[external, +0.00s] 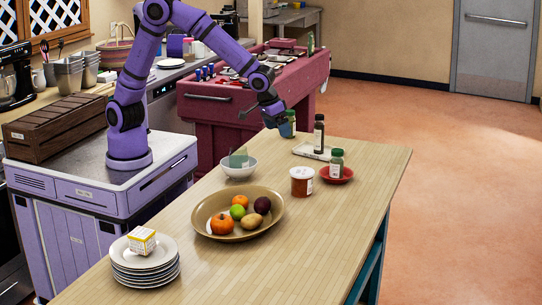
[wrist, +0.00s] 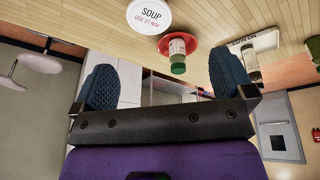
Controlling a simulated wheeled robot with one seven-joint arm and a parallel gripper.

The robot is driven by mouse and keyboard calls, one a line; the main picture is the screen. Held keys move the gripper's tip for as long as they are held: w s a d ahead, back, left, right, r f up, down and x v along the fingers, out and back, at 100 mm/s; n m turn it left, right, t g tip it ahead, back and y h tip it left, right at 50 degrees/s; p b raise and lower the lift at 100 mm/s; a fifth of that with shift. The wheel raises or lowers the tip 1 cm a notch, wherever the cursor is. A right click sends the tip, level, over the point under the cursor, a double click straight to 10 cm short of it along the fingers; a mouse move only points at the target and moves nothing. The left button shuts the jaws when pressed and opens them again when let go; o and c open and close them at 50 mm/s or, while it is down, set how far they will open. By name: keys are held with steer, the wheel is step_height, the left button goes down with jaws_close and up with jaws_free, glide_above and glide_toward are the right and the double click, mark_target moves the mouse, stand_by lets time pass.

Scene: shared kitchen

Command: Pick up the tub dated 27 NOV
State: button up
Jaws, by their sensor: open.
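The tub (external: 302,181) has a white lid and a reddish-brown body. It stands upright on the wooden table, left of a small red dish. In the wrist view, the lid of the tub (wrist: 150,16) reads "SOUP USE 27 NOV" and shows at the top edge; its side is hardly visible there. My gripper (external: 284,128) is over the far end of the table, beyond the tub and well apart from it. In the wrist view my gripper (wrist: 164,78) has its two blue fingers spread wide, with nothing held between them.
A green-capped bottle (external: 337,163) stands on the red dish (external: 348,175) close to the tub. A dark bottle (external: 319,134) stands by a pale board (external: 306,151). Another green-capped bottle (external: 291,117) is beside my gripper. A white bowl (external: 238,171) and fruit bowl (external: 205,222) lie left.

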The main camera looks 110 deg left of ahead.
steer(key=n+y, duration=0.1)
steer(key=y, duration=0.1)
glide_toward(302, 171)
steer(key=shift+w+a+f, duration=0.4)
steer(key=shift+a+f, duration=0.05)
steer(key=shift+f, duration=0.2)
steer(key=x, duration=1)
steer(key=shift+s+d+f, duration=0.15)
steer(key=shift+s+f, duration=0.05)
steer(key=shift+f, duration=0.25)
steer(key=c, duration=0.8)
